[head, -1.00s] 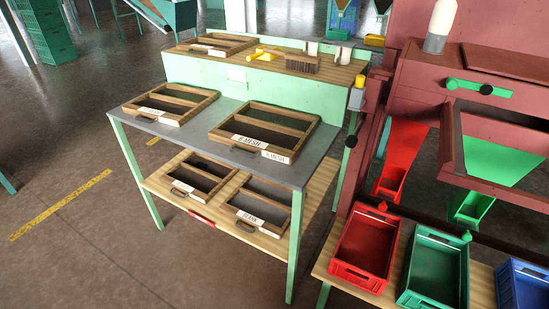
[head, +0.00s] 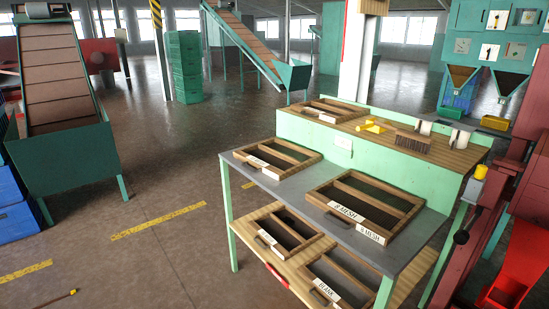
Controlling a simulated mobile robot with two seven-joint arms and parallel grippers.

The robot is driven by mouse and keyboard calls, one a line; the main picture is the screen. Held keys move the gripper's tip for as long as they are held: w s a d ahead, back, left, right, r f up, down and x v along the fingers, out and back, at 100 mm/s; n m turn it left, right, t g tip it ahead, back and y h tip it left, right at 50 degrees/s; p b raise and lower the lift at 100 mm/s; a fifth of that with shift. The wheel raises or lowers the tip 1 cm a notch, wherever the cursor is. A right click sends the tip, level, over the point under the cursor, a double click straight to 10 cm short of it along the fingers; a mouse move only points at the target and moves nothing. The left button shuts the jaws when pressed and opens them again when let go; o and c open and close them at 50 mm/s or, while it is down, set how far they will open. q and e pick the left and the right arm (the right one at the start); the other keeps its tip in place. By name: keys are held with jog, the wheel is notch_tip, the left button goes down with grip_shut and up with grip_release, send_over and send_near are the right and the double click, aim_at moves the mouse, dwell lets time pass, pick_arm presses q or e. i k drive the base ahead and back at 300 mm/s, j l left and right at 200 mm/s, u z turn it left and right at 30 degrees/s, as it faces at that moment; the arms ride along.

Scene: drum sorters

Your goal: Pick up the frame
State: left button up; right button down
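Several wooden sieve frames with white labels are on a green-legged bench (head: 292,201). A large frame labelled mesh (head: 401,198) lies at the right of the grey middle top. A smaller frame (head: 303,154) lies at its left. Another frame (head: 344,104) rests on the raised wooden back shelf. On the lower wooden shelf are a frame at the left (head: 313,241) and a frame labelled blank (head: 355,278), partly cut off below. I cannot tell which one the task means. Neither of my grippers is in view.
A brush (head: 413,141) and yellow pieces (head: 371,126) lie on the back shelf. Red machinery (head: 525,250) stands close at the bench's right. A conveyor (head: 62,110) stands at left, with green crates (head: 184,66) behind. The floor left of the bench is mostly clear.

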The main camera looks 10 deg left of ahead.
aim_at(278, 159)
jog(key=z, duration=2.55)
jog(key=u, duration=2.75)
jog(key=z, duration=0.35)
jog(key=i+j+z, duration=0.2)
jog(key=z, duration=0.2)
jog(key=i+j+z, duration=0.1)
jog(key=j+z, duration=0.25)
